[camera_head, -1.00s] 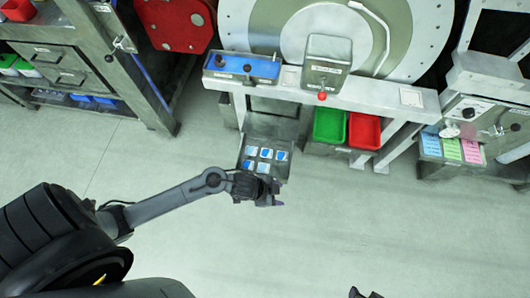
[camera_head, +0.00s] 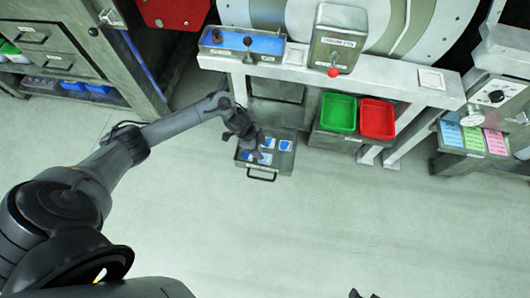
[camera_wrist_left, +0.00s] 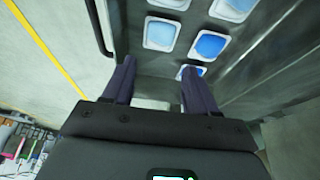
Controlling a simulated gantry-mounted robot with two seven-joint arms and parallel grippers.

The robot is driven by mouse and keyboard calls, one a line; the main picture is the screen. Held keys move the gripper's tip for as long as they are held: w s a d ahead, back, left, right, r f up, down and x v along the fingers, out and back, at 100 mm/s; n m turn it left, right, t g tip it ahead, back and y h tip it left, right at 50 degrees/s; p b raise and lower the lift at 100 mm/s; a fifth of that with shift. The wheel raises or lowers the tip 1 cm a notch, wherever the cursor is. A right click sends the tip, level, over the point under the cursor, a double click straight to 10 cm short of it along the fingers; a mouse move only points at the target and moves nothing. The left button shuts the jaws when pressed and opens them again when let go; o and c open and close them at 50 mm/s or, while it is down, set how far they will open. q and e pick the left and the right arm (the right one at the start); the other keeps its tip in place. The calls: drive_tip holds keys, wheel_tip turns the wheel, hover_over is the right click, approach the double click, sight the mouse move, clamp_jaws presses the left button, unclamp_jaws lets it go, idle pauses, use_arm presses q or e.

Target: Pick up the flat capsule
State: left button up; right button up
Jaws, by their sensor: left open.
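Several flat capsules, blue faces with white rims, lie in an open grey metal drawer (camera_head: 282,168) under the machine. One flat capsule (camera_head: 285,145) shows near the drawer's right side; another (camera_wrist_left: 160,33) is ahead of the fingers in the left wrist view. A further one (camera_wrist_left: 190,72) is partly hidden by the right-hand finger. My left gripper (camera_head: 256,150) is over the left part of the drawer, pointing down, and hides some capsules. Its fingers (camera_wrist_left: 160,82) are apart, with no capsule held. A small dark tip at the bottom edge may be my right gripper (camera_head: 361,294).
The drawer has a front handle (camera_head: 261,178). Right of it are a green bin (camera_head: 338,112) and a red bin (camera_head: 377,118). A blue panel with levers (camera_head: 243,43) and a box with a red knob (camera_head: 336,40) sit above. The floor in front is clear.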

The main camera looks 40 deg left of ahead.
sight(267, 158)
use_arm(q)
drive_tip(key=shift+x, duration=0.85)
drive_tip(key=b+x, duration=0.4)
drive_tip(key=x, duration=0.1)
drive_tip(key=shift+s+a+f, duration=0.2)
drive_tip(key=shift+s+f, duration=0.05)
drive_tip(key=shift+s, duration=0.15)
drive_tip(key=c, duration=0.4)
